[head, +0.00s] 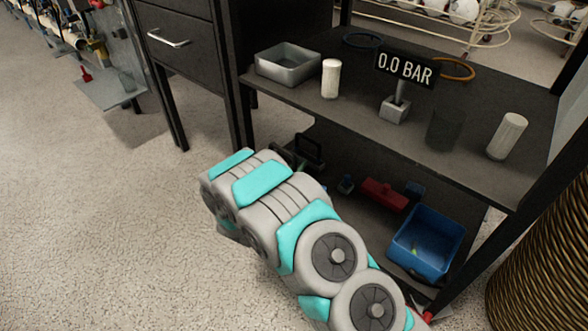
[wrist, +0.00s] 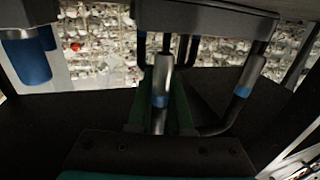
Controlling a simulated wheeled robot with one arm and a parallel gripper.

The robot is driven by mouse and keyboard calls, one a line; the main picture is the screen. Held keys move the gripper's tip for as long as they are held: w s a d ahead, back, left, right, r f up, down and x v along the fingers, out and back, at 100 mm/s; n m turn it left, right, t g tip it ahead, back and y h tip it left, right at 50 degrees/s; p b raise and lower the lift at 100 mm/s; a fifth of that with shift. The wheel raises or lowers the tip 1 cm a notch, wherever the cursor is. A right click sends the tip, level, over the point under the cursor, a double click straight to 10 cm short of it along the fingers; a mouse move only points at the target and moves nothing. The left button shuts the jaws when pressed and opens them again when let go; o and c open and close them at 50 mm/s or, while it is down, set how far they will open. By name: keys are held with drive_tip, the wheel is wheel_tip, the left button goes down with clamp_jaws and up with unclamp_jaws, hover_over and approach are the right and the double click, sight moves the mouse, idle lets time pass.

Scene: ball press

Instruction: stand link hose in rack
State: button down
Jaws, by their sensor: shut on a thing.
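In the wrist view my gripper (wrist: 162,118) has its greenish fingers shut on the link hose, around a metal end (wrist: 161,78) with a blue band. The black hose (wrist: 214,128) curves to the right and up to a second metal end (wrist: 251,74) with a blue band. A dark rack-like frame (wrist: 205,14) with bars spans the top, close to the hose ends. I cannot tell whether the hose touches it. In the head view my arm hides the gripper; a dark looped shape (head: 309,150) shows just beyond it at the lower shelf.
The lower shelf holds a blue bin (head: 427,243) and a red object (head: 384,194). The upper shelf (head: 300,92) carries a metal tray (head: 289,64), white cylinders and a "0.0 BAR" sign (head: 405,69). A blue cylinder (wrist: 30,62) is at the wrist view's left. Floor at left is clear.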

drive_tip(key=shift+w+d+f, duration=0.2)
drive_tip(key=shift+w+d, duration=0.6)
drive_tip(key=shift+w, duration=0.2)
drive_tip(key=shift+w+d+f+b, duration=0.15)
drive_tip(key=shift+f+b, duration=0.15)
drive_tip(key=shift+f, duration=0.95)
drive_tip(key=c, duration=0.7)
unclamp_jaws()
drive_tip(key=shift+c, duration=0.2)
drive_tip(key=shift+p+v, duration=0.3)
drive_tip(key=shift+v, duration=3.7)
